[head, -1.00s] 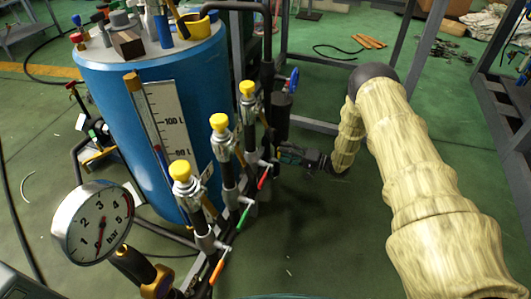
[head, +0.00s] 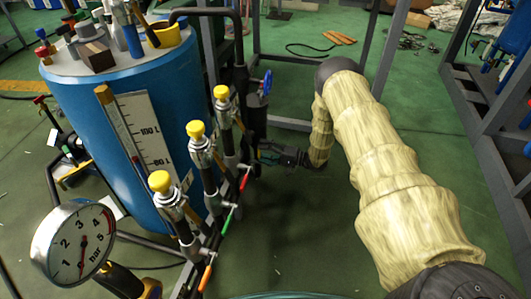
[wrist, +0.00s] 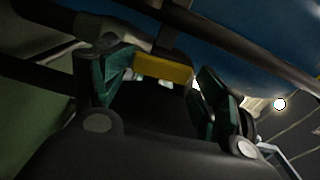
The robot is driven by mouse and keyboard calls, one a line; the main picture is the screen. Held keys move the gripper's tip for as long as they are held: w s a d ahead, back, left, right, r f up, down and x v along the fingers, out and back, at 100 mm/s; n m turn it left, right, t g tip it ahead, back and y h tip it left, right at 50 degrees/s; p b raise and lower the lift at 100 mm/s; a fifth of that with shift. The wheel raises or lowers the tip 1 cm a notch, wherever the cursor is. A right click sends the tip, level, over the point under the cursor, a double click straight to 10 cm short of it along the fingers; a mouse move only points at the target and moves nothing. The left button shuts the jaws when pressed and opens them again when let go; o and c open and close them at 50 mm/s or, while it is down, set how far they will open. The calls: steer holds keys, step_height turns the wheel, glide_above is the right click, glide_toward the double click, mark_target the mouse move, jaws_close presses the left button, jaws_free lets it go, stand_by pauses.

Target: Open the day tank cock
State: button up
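The blue tank (head: 85,110) stands at the left in the head view, with a level scale (head: 150,140) on its side. Cocks with red (head: 244,179), green (head: 228,217) and orange (head: 207,275) levers sit on the pipes in front of it. I cannot tell which thing is the day tank cock. My gripper (head: 264,152) is beyond the red lever, close to the dark pipework. In the wrist view its green-padded fingers (wrist: 166,82) are apart. A yellow block-like part (wrist: 163,69) below a dark pipe shows between them; contact cannot be made out.
Yellow-capped valves (head: 196,130) rise in front of the tank, and a pressure gauge (head: 75,243) stands at the lower left. A blue handwheel (head: 266,82) is just above my gripper. Grey frame posts (head: 386,60) stand behind my arm. Green floor is open at the lower middle.

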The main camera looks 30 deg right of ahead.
steer(key=shift+o, duration=0.6)
steer(key=shift+w+a+r, duration=0.2)
steer(key=shift+w+a, duration=0.05)
steer(key=shift+w, duration=0.05)
steer(key=v, duration=1.3)
steer(key=shift+f, duration=0.2)
